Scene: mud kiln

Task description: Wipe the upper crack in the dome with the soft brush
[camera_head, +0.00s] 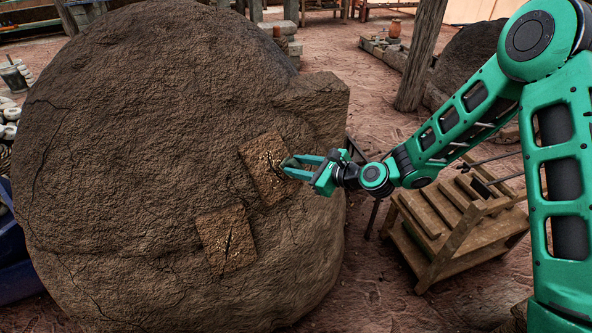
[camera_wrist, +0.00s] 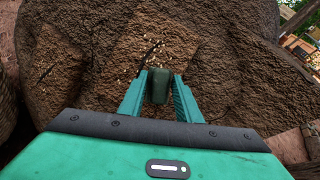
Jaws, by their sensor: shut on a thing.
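The brown mud dome (camera_head: 150,110) fills the left and middle of the head view. Two lighter square patches lie on it, each with a dark crack. The upper patch (camera_head: 260,156) is strewn with pale crumbs and its crack is partly hidden by my gripper. The lower crack (camera_head: 229,240) is in full view. My gripper (camera_head: 287,165) is at the right side of the upper patch, shut on a dark green block-like thing, likely the soft brush (camera_wrist: 158,86). Its bristles are hidden, so I cannot tell whether they touch the dome. Pale crumbs also show ahead of it in the wrist view.
A wooden stand (camera_head: 455,220) is right of the dome, below my arm. A wooden post (camera_head: 421,55) rises behind. A blue container (camera_head: 18,262) is at the left edge. Bare reddish ground (camera_head: 385,290) lies in front of the stand.

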